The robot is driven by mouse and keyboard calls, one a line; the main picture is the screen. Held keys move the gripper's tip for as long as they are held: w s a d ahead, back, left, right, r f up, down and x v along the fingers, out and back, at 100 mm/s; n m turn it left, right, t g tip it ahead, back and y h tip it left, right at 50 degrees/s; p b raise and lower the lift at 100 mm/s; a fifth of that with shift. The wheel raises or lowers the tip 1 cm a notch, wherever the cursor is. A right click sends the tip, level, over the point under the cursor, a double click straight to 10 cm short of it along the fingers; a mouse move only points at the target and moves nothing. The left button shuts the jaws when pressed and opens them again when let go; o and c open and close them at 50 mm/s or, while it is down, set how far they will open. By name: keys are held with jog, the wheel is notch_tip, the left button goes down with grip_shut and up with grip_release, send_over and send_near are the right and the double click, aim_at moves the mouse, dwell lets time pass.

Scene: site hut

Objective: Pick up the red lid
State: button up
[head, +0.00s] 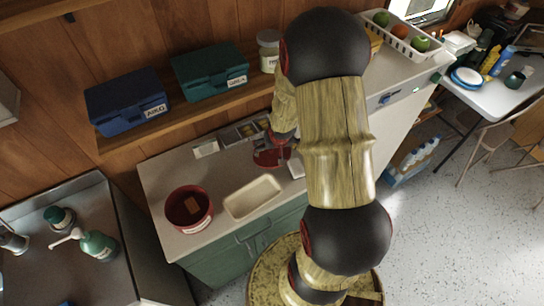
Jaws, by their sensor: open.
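A dark red round thing, which looks like the red lid (267,159), lies on the light counter (160,173) near the wall. My gripper (279,143) is over it from above, open. The gripper and arm hide part of the lid, and I cannot tell whether the fingers touch it. A red round pot (175,212) with a brown block inside stands at the counter's front left.
A cream tray (252,197) sits between pot and lid, with a small partitioned holder (231,136) behind. A shelf above carries a blue box (127,106), a green box (210,72) and a jar (268,50). A white basket (398,41) of fruit stands at upper right.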

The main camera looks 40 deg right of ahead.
jog(key=c, duration=0.3)
jog(key=c, duration=0.8)
jog(key=shift+s+a+f, duration=0.15)
jog(key=shift+s, duration=0.05)
jog(key=c, duration=1.5)
grip_shut()
